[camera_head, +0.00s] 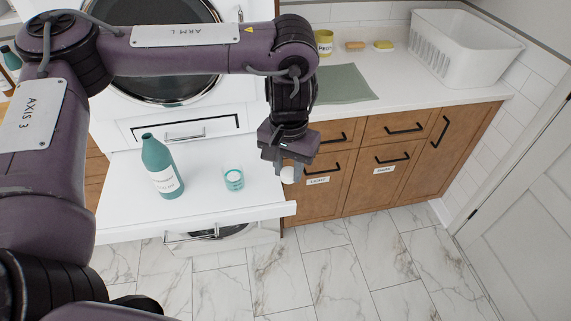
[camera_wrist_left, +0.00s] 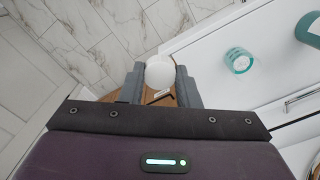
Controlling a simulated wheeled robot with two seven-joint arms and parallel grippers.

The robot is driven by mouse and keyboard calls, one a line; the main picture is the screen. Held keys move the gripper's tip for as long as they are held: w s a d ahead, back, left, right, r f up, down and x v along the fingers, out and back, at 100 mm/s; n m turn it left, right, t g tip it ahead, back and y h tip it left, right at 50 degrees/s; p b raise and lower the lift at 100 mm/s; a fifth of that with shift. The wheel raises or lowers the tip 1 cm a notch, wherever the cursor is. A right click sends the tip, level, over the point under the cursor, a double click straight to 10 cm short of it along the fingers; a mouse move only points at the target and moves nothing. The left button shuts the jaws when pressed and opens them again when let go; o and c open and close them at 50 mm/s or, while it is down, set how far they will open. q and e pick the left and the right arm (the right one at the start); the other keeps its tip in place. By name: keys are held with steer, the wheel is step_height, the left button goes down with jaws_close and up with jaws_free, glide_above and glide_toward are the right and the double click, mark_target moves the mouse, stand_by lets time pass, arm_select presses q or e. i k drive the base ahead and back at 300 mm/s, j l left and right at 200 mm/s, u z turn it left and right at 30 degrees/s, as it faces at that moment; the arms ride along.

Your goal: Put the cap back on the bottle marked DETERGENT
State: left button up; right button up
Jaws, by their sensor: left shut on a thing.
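A teal bottle (camera_head: 157,160) with a white label stands upright on the white pull-out shelf (camera_head: 210,212) below the round-doored machine. Its neck shows a dark open top, and the label is too small to read. In the left wrist view, part of the bottle (camera_wrist_left: 310,28) shows at the upper right edge. My left gripper (camera_head: 289,173) is shut on a round white cap (camera_head: 287,175), right of the bottle near the shelf's right end. In the left wrist view the cap (camera_wrist_left: 160,72) sits between both fingertips. My right gripper is not in view.
A clear cup with teal contents (camera_head: 234,178) stands on the shelf between bottle and gripper. Wooden drawers (camera_head: 370,160) with dark handles are right of the gripper. The counter holds a grey-green cloth (camera_head: 345,84), a yellow cup (camera_head: 324,42) and a white basket (camera_head: 455,50).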

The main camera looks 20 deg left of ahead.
mark_target(159, 162)
steer(key=j+u, duration=0.1)
steer(key=u, duration=0.8)
steer(key=j+u, duration=0.15)
steer(key=u, duration=0.7)
steer(key=i+j+u, duration=0.1)
steer(key=u, duration=0.35)
steer(key=j+u, duration=0.1)
steer(key=u, duration=0.35)
steer(key=i+u, duration=0.1)
steer(key=i+z, duration=0.1)
steer(key=z, duration=0.3)
steer(key=i+z, duration=0.1)
steer(key=z, duration=0.3)
steer(key=i+j+z, duration=0.1)
steer(key=z, duration=0.3)
steer(key=i+z, duration=0.15)
steer(key=z, duration=0.3)
steer(key=i+z, duration=0.15)
steer(key=z, duration=0.35)
